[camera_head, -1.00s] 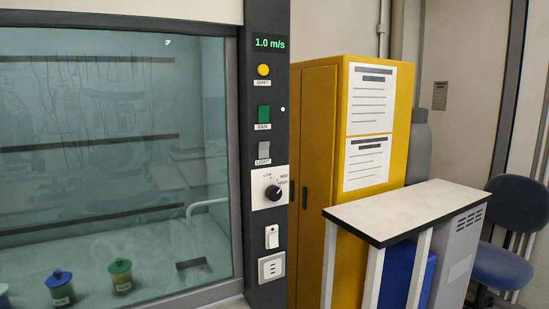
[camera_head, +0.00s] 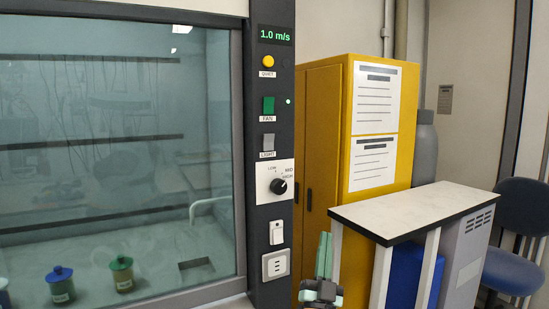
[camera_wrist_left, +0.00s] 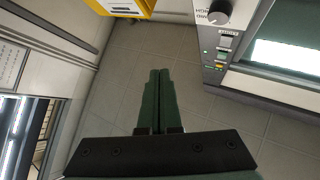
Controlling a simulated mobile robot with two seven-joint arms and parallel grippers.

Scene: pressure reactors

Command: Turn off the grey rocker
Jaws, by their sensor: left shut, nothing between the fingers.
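The grey rocker (camera_head: 267,143) is on the dark control panel (camera_head: 258,200), above the label LIGHT. It sits below the green FAN rocker (camera_head: 268,105) and above the black knob (camera_head: 278,186). I cannot tell from its face which way it is pressed. My left gripper (camera_head: 324,240) points up at the bottom of the head view, right of the panel and lower than the rocker, apart from it. In the left wrist view its green fingers (camera_wrist_left: 158,75) are together and empty, and the panel shows upside down at upper right. My right gripper is not in view.
A yellow QUIET button (camera_head: 268,61), a white switch (camera_head: 276,232) and an outlet (camera_head: 275,264) share the panel. The glass sash (camera_head: 110,130) is at left. A yellow cabinet (camera_head: 325,130) and a white-topped cart (camera_head: 420,208) stand at right.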

